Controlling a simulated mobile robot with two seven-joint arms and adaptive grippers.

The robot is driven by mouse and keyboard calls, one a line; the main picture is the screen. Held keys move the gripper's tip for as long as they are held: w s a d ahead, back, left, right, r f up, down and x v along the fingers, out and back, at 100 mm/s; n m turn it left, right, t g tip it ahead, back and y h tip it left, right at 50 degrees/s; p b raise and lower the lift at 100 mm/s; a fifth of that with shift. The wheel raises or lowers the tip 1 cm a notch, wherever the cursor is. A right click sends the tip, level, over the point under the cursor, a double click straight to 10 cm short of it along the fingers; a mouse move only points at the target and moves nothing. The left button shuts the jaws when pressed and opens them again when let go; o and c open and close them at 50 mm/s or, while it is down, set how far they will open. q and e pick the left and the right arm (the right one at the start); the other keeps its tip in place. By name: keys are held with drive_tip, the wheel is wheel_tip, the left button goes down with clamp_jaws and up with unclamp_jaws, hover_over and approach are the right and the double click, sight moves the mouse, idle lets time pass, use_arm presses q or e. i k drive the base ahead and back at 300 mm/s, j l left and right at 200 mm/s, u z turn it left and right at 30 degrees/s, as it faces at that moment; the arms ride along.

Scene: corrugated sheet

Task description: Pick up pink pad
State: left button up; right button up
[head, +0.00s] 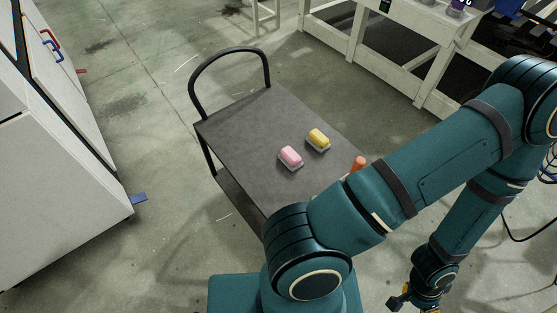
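The pink pad (291,155) lies on a small grey holder on the dark grey top of a cart (240,135). A yellow pad (319,138) on a similar holder lies just behind it to the right. My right gripper (413,301) is only partly in view at the bottom right edge, low beside the cart and well apart from the pink pad. Its fingers are cut off by the frame, so its opening does not show. My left gripper is not in view.
An orange upright object (358,163) stands at the cart's right side, partly behind my arm. The cart has a black handle (229,58) at its far end. White cabinets (60,150) stand left, a white bench (400,45) behind right. The cart's left half is clear.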

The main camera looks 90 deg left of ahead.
sight(291, 160)
drive_tip(key=k+l+u, duration=0.15)
drive_tip(key=k, duration=0.25)
drive_tip(key=k+l+u, duration=0.1)
drive_tip(key=k, duration=0.3)
drive_tip(key=u, duration=1.9)
drive_tip(key=i+j+u, duration=0.5)
drive_tip(key=i+u, duration=0.15)
